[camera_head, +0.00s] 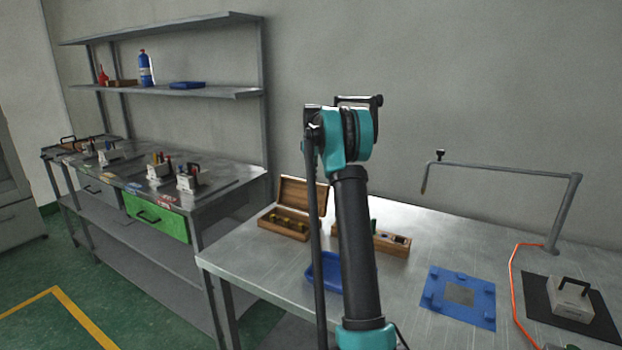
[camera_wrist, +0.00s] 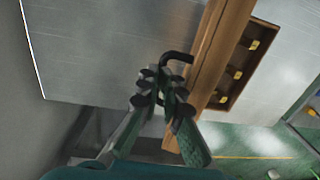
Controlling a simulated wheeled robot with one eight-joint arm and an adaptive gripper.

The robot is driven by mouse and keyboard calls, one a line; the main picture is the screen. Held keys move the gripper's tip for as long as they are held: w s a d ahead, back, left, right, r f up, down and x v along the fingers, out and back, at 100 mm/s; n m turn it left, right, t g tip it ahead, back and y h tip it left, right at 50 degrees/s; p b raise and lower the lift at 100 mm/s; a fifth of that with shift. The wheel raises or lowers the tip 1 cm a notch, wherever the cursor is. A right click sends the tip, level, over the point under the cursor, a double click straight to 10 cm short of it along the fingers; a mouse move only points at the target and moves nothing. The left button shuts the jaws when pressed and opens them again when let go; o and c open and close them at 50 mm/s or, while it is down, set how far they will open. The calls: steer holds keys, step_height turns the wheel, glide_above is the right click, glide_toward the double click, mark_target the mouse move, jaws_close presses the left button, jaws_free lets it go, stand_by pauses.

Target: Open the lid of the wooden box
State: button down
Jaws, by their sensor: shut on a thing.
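The wooden box (camera_head: 284,224) stands near the left part of the metal table, with its lid (camera_head: 303,192) raised at the back. Several dark and yellowish items lie inside it. In the wrist view the box (camera_wrist: 238,68) is on the right, and its raised lid (camera_wrist: 208,50) shows nearly edge-on. A black bent handle (camera_wrist: 178,56) sticks out from the lid. My gripper (camera_wrist: 165,85) is shut on this handle, just beside the lid. In the head view my arm hides the gripper and part of the lid's right side.
A blue tray (camera_head: 325,272) lies at the front of the metal table (camera_head: 420,232), close to the box. A second wooden box (camera_head: 392,243) stands to its right. A blue mat (camera_head: 478,297), a grey pipe stand (camera_head: 566,210) and a handled block (camera_head: 572,300) are further right.

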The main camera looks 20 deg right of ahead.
steer(key=shift+w+d+f, duration=0.25)
steer(key=shift+d+f, duration=0.25)
steer(key=shift+f, duration=0.05)
steer(key=c, duration=1.6)
jaws_free()
steer(key=shift+w+d+f, duration=0.1)
steer(key=shift+d, duration=0.05)
steer(key=shift+c, duration=0.2)
steer(key=shift+w+f, duration=0.1)
steer(key=shift+a, duration=0.25)
step_height(320, 180, up, 12)
steer(key=shift+w+d, duration=0.25)
steer(key=shift+d, duration=0.05)
steer(key=shift+s, duration=0.1)
